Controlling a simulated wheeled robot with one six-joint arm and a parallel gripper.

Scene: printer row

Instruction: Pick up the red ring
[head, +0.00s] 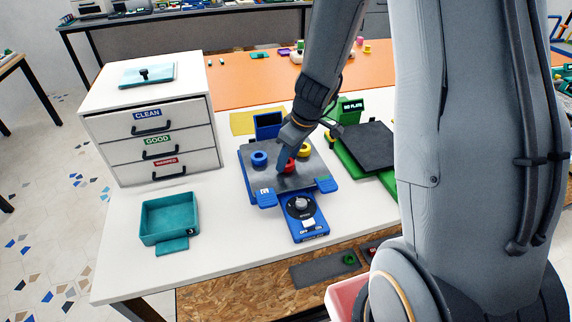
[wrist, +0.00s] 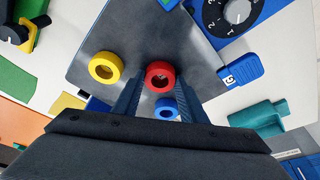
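The red ring (wrist: 160,75) lies on the dark grey plate (wrist: 120,30) of a blue machine. In the wrist view it sits between the fingertips of my gripper (wrist: 160,84), which look apart, with a narrow gap on either side. In the head view the red ring (head: 290,166) is partly hidden behind my gripper (head: 285,163), which reaches down over the plate. A yellow ring (wrist: 105,68) lies left of it in the wrist view. A blue ring (wrist: 167,108) lies closer to the palm, between the fingers in that view.
The machine's blue control box (head: 304,214) has a round knob. A teal tray (head: 170,218) stands at the left on the white table. A white drawer unit (head: 155,125) stands behind it. A green machine with a dark plate (head: 366,146) stands to the right.

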